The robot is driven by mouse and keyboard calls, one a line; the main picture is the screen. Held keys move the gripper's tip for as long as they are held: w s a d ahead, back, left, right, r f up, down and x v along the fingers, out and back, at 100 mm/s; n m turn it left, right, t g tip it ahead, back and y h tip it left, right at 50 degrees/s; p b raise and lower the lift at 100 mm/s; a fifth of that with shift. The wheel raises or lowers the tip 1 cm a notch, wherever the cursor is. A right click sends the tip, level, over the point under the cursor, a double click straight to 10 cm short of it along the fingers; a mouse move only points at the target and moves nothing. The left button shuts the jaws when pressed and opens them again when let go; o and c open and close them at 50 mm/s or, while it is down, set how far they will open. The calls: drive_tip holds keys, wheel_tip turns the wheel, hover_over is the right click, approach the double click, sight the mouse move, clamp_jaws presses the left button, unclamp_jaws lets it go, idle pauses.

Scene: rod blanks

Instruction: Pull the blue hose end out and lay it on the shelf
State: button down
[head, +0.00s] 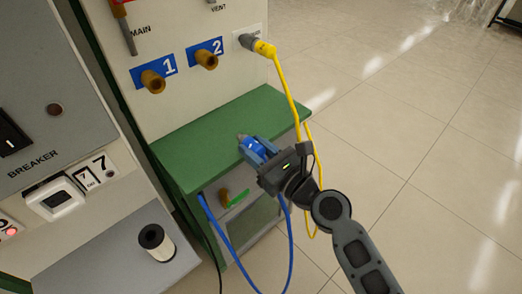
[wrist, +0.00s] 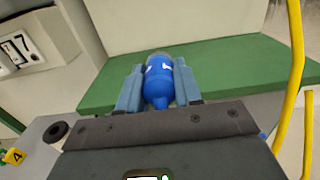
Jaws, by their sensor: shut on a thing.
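My gripper (head: 257,151) is shut on the blue hose end (wrist: 159,82), with one finger on each side of it. In the head view the hose end (head: 250,144) is at the right part of the green shelf (head: 205,138), its metallic tip pointing up and left. I cannot tell whether it touches the shelf top. The blue hose (head: 247,262) hangs in a loop below the shelf. The shelf also shows in the wrist view (wrist: 225,68).
Two brass ports, labelled 1 (head: 152,82) and 2 (head: 207,60), stick out of the panel, both empty. A yellow hose (head: 285,85) is plugged in at their right and hangs beside my gripper. A spool (head: 156,241) stands on the grey surface at left. The shelf's left part is clear.

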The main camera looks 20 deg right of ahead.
sight(236, 144)
drive_tip(key=shift+f+b+x, duration=0.25)
drive_tip(key=shift+b+x, duration=0.05)
drive_tip(key=shift+x, duration=1)
drive_tip(key=shift+f+b+x, duration=0.25)
drive_tip(key=shift+b+x, duration=0.1)
drive_tip(key=shift+x, duration=0.9)
drive_tip(key=shift+f+b+x, duration=0.3)
drive_tip(key=shift+x, duration=1)
drive_tip(key=shift+f+b, duration=1.05)
drive_tip(key=shift+f, duration=0.25)
drive_tip(key=c, duration=0.7)
unclamp_jaws()
drive_tip(key=shift+s, duration=0.1)
drive_tip(key=shift+v, duration=3.85)
